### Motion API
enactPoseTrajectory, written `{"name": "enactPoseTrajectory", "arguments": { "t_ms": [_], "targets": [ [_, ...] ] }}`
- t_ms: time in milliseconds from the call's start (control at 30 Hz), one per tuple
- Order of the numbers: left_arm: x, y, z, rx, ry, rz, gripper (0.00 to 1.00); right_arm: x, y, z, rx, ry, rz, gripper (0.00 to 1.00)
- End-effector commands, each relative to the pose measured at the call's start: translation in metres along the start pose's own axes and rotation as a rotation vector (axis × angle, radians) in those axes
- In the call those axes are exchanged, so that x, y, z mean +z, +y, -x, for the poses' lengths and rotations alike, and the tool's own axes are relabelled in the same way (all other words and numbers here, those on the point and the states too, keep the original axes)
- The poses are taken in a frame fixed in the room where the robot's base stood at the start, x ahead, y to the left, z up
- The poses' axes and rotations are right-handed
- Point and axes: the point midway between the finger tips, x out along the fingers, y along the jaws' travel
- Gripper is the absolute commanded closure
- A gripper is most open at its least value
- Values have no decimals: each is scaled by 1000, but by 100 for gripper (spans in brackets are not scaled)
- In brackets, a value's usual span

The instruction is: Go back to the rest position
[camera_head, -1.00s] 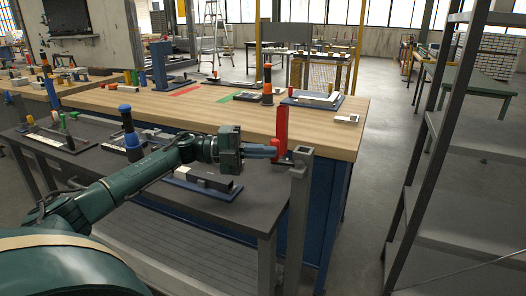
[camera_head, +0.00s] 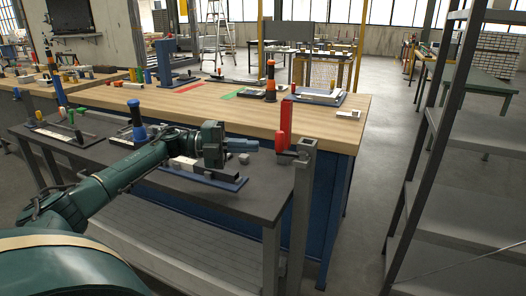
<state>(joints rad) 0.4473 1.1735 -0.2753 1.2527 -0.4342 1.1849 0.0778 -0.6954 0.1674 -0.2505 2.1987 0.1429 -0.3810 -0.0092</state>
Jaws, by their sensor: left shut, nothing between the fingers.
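My left arm reaches in from the lower left over the dark grey table (camera_head: 262,197). My left gripper (camera_head: 248,146) is shut and empty, its fingers pointing right and partly toward the camera. It is above a blue base plate (camera_head: 232,185) that carries a dark block and pale pieces. A red upright piece (camera_head: 284,126) stands to the right of the gripper, apart from it, by the grey post at the table's corner. My right gripper is not in view.
A wooden-topped workbench (camera_head: 335,137) with several fixtures stands right behind the dark table. A grey metal shelf (camera_head: 440,205) rises at the right. Bare floor (camera_head: 370,200) lies between the bench and the shelf.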

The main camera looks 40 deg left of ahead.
Motion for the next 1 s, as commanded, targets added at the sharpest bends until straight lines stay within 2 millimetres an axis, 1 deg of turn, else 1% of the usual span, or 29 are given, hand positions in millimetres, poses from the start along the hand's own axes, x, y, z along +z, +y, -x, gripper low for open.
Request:
{"name": "enactPoseTrajectory", "arguments": {
  "t_ms": [33,100,200,300,567,667,767,800,867,900,1000],
  "targets": [
    [5,1,10,-1,-4,-1,100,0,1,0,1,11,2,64],
    [8,1,22,-1,-2,-1,100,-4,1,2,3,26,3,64],
    [13,0,33,-1,-1,-2,100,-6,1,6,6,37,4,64],
    [15,0,40,-1,1,-1,100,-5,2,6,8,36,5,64],
    [16,0,43,0,3,-1,100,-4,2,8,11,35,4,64],
    [16,-6,43,0,3,-1,100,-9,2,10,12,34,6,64],
    [16,-27,43,0,3,-2,100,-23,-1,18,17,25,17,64],
    [16,-40,43,0,3,-2,100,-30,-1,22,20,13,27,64],
    [16,-62,43,0,3,-2,100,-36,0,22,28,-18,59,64],
    [16,-77,43,0,3,-2,100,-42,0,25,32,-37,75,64],
    [16,-116,43,0,3,-1,100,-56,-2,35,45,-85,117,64]
  ]
}}
